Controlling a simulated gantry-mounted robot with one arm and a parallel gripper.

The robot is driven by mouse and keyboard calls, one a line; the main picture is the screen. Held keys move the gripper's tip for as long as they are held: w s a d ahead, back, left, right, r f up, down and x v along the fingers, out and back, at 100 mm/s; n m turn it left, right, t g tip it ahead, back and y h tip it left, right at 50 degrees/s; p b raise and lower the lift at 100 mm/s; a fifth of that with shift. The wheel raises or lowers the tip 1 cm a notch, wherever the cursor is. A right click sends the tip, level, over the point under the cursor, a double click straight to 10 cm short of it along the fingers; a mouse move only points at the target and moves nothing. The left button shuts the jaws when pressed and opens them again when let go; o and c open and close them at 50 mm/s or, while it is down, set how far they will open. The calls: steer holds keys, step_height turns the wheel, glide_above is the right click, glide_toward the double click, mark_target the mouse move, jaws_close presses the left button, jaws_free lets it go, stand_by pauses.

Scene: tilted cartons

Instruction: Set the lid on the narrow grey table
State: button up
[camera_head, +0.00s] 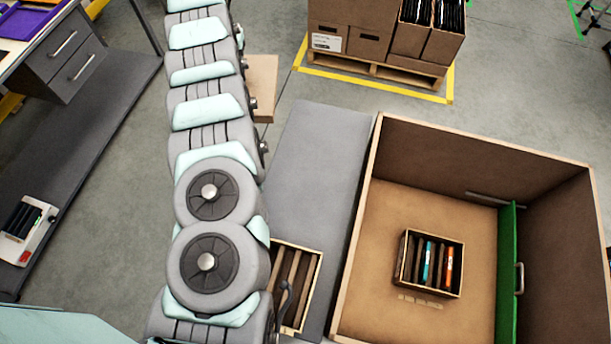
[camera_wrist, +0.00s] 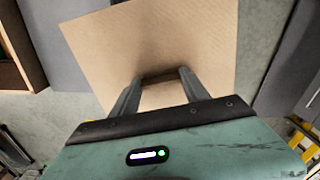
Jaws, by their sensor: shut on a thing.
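The lid is a flat brown cardboard panel (camera_wrist: 165,40) in the wrist view. My gripper (camera_wrist: 158,78) is shut on its near part, and the panel spreads out beyond the fingers. In the head view a brown corner, apparently the same lid (camera_head: 264,80), shows to the right of my arm, near the far end of the narrow grey table; the rest is hidden behind the arm. The narrow grey table (camera_head: 312,150) runs between my arm and a large brown box. Its far and middle parts are bare. My gripper is hidden in the head view.
An open carton with dividers (camera_head: 301,262) sits at the table's near end. The large open box (camera_head: 385,215) beside the table has a green panel (camera_head: 507,270) and holds a small carton (camera_head: 403,262) of items. Stacked cartons (camera_head: 338,42) stand behind. A workbench (camera_head: 75,75) is at left.

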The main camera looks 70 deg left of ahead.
steer(key=shift+m, duration=0.7)
steer(key=w+d+p, duration=0.1)
steer(key=w, duration=0.2)
steer(key=w+d+r+p, duration=0.1)
steer(key=w, duration=0.3)
steer(key=w+d+r+p, duration=0.1)
steer(key=w+d, duration=0.1)
steer(key=w, duration=0.2)
steer(key=shift+p, duration=0.35)
steer(key=w+d+r+m+p, duration=0.2)
steer(key=w+d+r+p, duration=0.15)
steer(key=w+d, duration=0.75)
steer(key=shift+w+a+f+b, duration=0.2)
steer(key=shift+f+b, duration=0.4)
steer(key=shift+f, duration=2.85)
steer(key=shift+w+a+f+b, duration=0.15)
steer(key=shift+f+b, duration=0.5)
steer(key=shift+f, duration=2.75)
steer(key=shift+w+a+f+b, duration=0.2)
steer(key=shift+f+b, duration=0.4)
steer(key=shift+f, duration=2.85)
steer(key=shift+f, duration=0.2)
steer(key=o, duration=1.4)
steer(key=shift+r, duration=0.1)
step_height(320, 180, up, 12)
steer(key=shift+r, duration=0.15)
